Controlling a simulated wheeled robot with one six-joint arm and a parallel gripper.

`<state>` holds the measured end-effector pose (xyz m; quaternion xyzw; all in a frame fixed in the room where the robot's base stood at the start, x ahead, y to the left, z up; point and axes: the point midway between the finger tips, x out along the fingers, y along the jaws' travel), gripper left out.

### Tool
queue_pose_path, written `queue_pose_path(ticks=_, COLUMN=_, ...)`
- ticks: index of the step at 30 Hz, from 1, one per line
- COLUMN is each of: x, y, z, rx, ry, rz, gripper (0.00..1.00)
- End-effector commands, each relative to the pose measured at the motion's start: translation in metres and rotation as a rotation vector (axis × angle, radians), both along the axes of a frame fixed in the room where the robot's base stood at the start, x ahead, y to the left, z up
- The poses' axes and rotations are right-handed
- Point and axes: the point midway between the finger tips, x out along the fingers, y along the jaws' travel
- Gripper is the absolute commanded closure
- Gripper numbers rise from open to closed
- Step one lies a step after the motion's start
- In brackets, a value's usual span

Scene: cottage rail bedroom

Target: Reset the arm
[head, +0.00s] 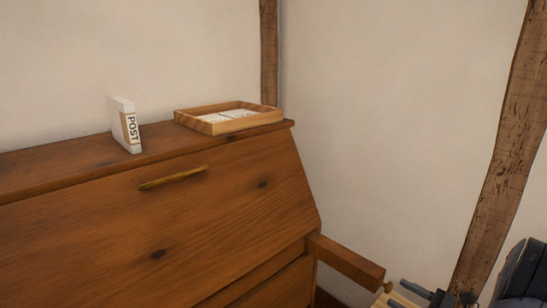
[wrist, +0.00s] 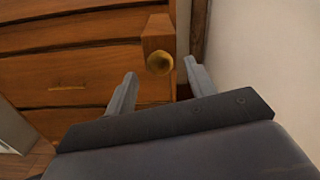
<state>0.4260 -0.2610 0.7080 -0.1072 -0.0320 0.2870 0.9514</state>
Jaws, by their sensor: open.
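My gripper (wrist: 160,68) is open, with one grey finger on each side of a round brass knob (wrist: 159,62) in the wrist view. The knob is on the end of a wooden bar (head: 345,260) that sticks out from the right side of a wooden bureau (head: 230,190). I see no finger closed on the knob; whether either touches it I cannot tell. In the head view my gripper shows only partly at the bottom right, beside the bar's end.
The bureau's sloping front has a brass handle (head: 173,178) and is up. On its top stand a white POST box (head: 122,124) and a wooden tray (head: 180,119) holding papers. A timber post (head: 500,150) and bare wall are on the right. A drawer handle (wrist: 68,87) shows at left.

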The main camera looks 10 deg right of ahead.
Motion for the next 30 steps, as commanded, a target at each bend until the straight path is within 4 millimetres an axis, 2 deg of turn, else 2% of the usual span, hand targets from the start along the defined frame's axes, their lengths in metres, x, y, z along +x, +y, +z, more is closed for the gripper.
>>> queue_pose_path(ticks=6, x=0.02, y=0.014, z=0.0, rx=0.0, ry=0.0, rz=0.0, gripper=0.48)
queue_pose_path(ticks=12, x=0.025, y=0.016, z=0.0, rx=0.0, ry=0.0, rz=0.0, gripper=0.48)
queue_pose_path(ticks=23, x=0.022, y=0.015, z=0.001, rx=0.0, ry=0.0, rz=-0.001, gripper=0.48)
queue_pose_path(ticks=30, x=0.005, y=0.002, z=0.001, rx=0.001, ry=0.0, rz=-0.004, gripper=0.48)
